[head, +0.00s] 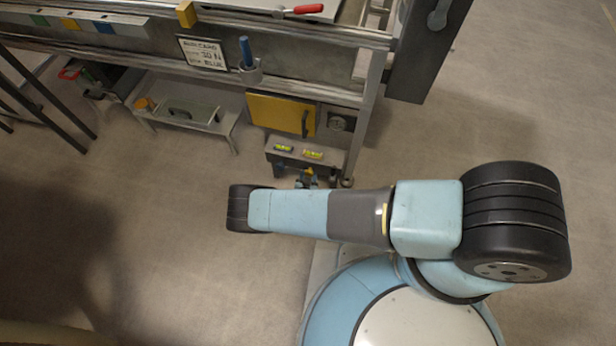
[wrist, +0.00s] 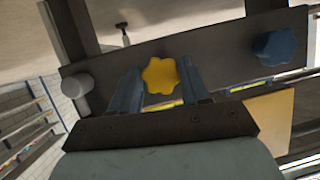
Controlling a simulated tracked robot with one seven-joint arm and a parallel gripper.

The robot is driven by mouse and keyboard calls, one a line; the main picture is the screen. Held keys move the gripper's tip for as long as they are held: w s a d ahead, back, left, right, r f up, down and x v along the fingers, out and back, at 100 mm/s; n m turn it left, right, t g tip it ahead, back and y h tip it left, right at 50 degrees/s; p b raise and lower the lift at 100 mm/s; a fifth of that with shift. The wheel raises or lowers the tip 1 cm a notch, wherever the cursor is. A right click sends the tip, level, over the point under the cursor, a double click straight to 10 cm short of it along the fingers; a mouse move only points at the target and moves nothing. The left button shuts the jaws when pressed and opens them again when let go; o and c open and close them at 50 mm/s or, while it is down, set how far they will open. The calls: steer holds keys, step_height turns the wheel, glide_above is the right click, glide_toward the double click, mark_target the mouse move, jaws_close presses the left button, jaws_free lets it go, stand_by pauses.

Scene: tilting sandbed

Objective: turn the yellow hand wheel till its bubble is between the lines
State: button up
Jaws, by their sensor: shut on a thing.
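The yellow hand wheel (wrist: 160,75) is a lobed knob on the face of a dark grey panel (wrist: 225,58) in the wrist view. My gripper (wrist: 164,84) has its two blue fingers on either side of it and is shut on it. A blue hand wheel (wrist: 274,46) sits on the same panel to the right. In the head view two yellow-green bubble vials, a left one (head: 283,148) and a right one (head: 313,154), lie on top of the panel's box. Their bubbles and lines are too small to read. My arm hides part of the area below the box.
A yellow cabinet door (head: 281,114) with a dark handle stands behind the vials. A grey tray on legs (head: 187,117) is to the left. A metal post (head: 369,105) rises at the right.

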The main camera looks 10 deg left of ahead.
steer(key=shift+c, duration=0.2)
steer(key=shift+a+n+h, duration=0.15)
steer(key=shift+n+h, duration=0.75)
steer(key=shift+n, duration=0.4)
steer(key=o, duration=1)
steer(key=shift+o, duration=0.2)
steer(key=v, duration=1.3)
steer(key=shift+s+r, duration=0.3)
steer(key=shift+a, duration=0.1)
